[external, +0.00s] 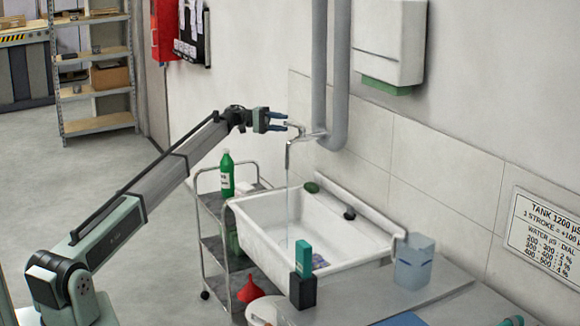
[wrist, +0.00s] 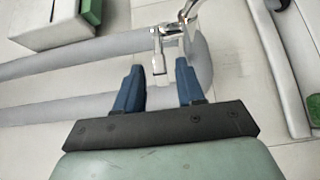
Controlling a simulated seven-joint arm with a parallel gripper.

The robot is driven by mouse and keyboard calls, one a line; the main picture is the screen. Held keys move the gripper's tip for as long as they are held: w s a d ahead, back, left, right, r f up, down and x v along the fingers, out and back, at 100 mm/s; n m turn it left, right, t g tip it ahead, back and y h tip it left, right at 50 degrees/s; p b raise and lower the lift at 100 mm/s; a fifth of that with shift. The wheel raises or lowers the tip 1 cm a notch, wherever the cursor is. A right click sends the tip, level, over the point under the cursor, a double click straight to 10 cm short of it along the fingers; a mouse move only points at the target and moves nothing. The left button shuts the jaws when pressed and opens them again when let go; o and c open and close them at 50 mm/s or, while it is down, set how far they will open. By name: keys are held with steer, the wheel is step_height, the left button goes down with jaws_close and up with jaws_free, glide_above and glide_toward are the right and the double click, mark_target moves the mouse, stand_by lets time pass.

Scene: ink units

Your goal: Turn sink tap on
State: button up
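The chrome sink tap (external: 303,137) sticks out from the wall above the white sink (external: 262,226). Its spout bends downward, and a thin pale stream like running water (external: 288,205) shows below it. My gripper (external: 286,122) is level with the tap, just left of it, with its blue fingers apart. In the wrist view the tap (wrist: 167,32) is ahead, and its lever end (wrist: 160,75) shows between the two open fingers of my gripper (wrist: 158,66). I see no clear contact; a gap shows on both sides of the lever.
Grey pipes (external: 335,80) run down the wall behind the tap. A white dispenser (external: 389,42) hangs at upper right. A trolley with a green bottle (external: 227,175) stands left of the sink. A teal-capped dark bottle (external: 303,275) stands in front.

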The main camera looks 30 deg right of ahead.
mark_target(296, 125)
steer(key=shift+x, duration=3.15)
jaws_close()
